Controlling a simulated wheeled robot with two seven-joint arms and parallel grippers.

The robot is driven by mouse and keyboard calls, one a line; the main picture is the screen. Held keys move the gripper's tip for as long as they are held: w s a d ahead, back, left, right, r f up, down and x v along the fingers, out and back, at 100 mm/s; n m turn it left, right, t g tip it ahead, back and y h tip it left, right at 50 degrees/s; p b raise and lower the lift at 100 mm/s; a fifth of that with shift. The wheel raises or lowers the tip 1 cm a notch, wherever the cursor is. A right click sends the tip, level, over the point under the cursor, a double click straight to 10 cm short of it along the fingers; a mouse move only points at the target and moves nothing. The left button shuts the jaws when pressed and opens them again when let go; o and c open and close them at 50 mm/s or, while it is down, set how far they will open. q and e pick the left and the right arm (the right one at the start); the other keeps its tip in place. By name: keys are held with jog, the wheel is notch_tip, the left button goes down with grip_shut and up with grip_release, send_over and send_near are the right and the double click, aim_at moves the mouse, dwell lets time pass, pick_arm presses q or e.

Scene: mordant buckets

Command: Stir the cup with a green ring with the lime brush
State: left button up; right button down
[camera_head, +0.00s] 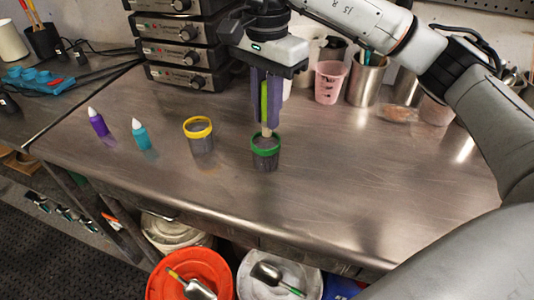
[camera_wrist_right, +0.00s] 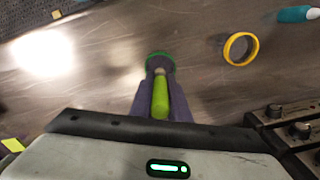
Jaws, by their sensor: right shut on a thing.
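The cup with a green ring (camera_head: 265,161) stands upright on the metal bench; its green rim also shows in the right wrist view (camera_wrist_right: 160,56). My right gripper (camera_head: 266,122) is right above this cup, pointing down. It is shut on the lime brush (camera_head: 264,100), which hangs upright between the purple fingers; the brush also shows in the right wrist view (camera_wrist_right: 160,98). The brush's pale lower end is at the cup's mouth. I cannot tell how deep the tip reaches inside. My left gripper is not in view.
A cup with a yellow ring (camera_head: 201,144) stands just left. A teal bottle (camera_head: 141,135) and a purple bottle (camera_head: 97,122) stand farther left. A pink cup (camera_head: 329,82) and a metal tin (camera_head: 366,80) are at the back. The bench to the right front is clear.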

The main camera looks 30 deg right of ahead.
jog(key=shift+r+p, duration=1.1)
jog(key=shift+r, duration=0.4)
